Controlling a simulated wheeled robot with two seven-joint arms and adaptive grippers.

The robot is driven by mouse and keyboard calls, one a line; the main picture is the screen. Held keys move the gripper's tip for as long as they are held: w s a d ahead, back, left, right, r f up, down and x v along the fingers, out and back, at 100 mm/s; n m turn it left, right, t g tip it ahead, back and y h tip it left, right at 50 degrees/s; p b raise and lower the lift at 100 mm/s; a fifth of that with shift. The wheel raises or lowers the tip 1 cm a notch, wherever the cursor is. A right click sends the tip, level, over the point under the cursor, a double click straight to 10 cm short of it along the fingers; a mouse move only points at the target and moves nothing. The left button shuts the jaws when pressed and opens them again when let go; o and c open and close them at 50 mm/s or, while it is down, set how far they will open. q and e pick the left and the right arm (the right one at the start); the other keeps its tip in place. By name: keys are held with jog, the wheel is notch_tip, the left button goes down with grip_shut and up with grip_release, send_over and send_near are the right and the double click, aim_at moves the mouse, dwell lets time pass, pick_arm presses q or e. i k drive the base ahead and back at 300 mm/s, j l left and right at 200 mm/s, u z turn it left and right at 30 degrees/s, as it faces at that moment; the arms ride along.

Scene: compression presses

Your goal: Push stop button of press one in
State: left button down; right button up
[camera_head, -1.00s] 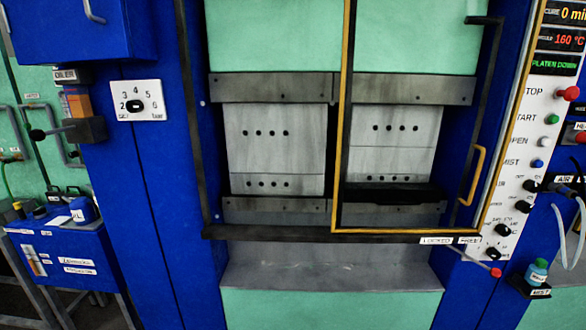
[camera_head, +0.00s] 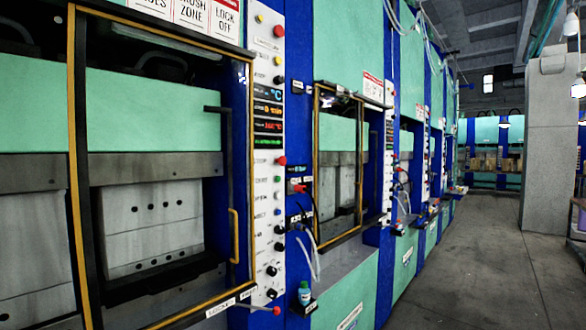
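The nearest press (camera_head: 155,103) fills the left side of the view, with blue frame parts and a green upper body. Its white control panel (camera_head: 264,205) runs down its right edge. A red button (camera_head: 281,160) sticks out from this panel, beside the line labelled STOP in the earlier frame. I cannot tell whether it is pressed in. Another red button (camera_head: 278,31) sits at the top of the panel. No press number is readable. Neither of my grippers is in view.
A yellow-edged guard door with a yellow handle (camera_head: 234,236) covers part of the nearest press. A blue-green bottle (camera_head: 304,293) stands on a small shelf below the panel. More presses (camera_head: 340,160) line up behind. The grey floor (camera_head: 460,270) at right is clear, with a grey pillar (camera_head: 550,150) beyond.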

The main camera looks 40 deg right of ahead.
aim_at(281, 160)
jog(key=z, duration=1.05)
